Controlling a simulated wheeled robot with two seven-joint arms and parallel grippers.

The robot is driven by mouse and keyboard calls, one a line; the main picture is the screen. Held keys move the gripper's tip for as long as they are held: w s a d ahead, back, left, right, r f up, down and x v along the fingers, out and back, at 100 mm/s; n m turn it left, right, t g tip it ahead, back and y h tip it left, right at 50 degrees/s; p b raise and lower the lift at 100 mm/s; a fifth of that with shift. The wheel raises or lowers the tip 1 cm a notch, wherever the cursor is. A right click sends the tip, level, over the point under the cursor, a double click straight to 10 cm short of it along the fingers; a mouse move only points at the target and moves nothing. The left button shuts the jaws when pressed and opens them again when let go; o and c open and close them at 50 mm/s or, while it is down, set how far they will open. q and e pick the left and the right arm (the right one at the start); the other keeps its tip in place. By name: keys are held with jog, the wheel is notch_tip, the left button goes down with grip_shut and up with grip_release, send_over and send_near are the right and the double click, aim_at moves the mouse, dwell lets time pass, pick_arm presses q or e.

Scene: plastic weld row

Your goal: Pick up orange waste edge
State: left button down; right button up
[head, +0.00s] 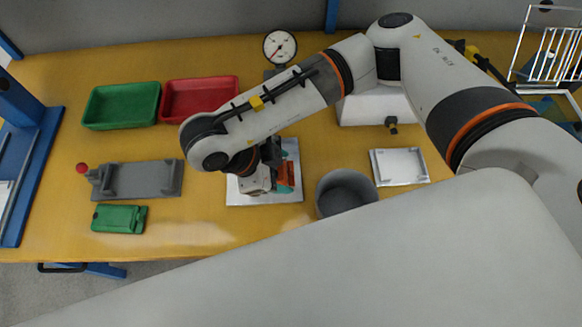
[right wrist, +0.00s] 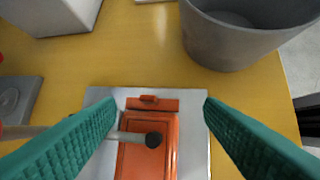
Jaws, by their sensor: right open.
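The orange waste edge (right wrist: 152,103) is a narrow strip along the top of an orange part (right wrist: 146,160) in the right wrist view. Both sit on a pale metal plate (right wrist: 193,108), which also shows in the head view (head: 290,152). A rod with a black tip (right wrist: 153,140) lies over the orange part just below the strip. My right gripper (right wrist: 160,112) is open, its teal fingers apart on either side of the strip, not visibly touching it. In the head view my right arm hides much of the plate. My left gripper is not in view.
A grey round bin (head: 333,205) stands right of the plate. Green (head: 120,106) and red (head: 200,99) trays lie at the back left. A grey fixture (head: 150,180) and green part (head: 119,219) are left. A small white plate (head: 400,166) lies right of the bin.

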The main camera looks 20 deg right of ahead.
aim_at(291, 171)
jog(key=x, duration=0.3)
jog(key=shift+d+f, duration=0.1)
jog(key=shift+c, duration=0.3)
jog(key=c, duration=1.1)
